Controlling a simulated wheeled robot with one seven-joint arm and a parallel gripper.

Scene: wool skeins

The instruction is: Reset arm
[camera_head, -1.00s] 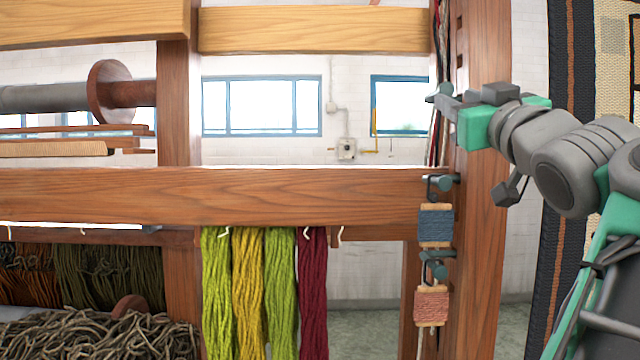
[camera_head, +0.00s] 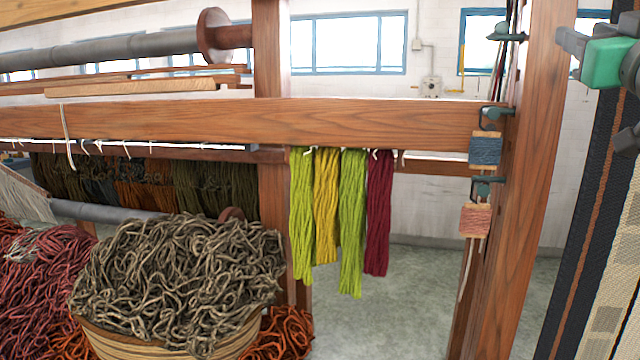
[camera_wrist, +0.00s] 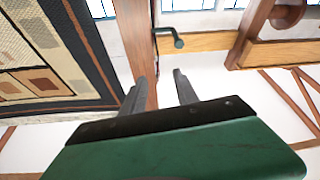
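My gripper (camera_head: 568,44) is at the top right of the head view, in front of the loom's right post, partly cut off by my own wrist and the frame edge. In the wrist view its two dark fingers (camera_wrist: 160,76) stand apart with nothing between them. A dark teal peg (camera_wrist: 172,40) on a wooden post shows beyond the fingertips. Several wool skeins (camera_head: 340,215), lime, yellow and dark red, hang from the loom's crossbeam (camera_head: 230,122), left of my gripper and well apart from it.
Blue (camera_head: 486,150) and pink (camera_head: 475,221) thread bobbins hang from pegs on the right post (camera_head: 530,190). A patterned rug (camera_head: 612,250) hangs at the far right. A basket (camera_head: 165,342) heaped with grey-brown yarn stands at lower left. Floor (camera_head: 385,310) behind the loom looks clear.

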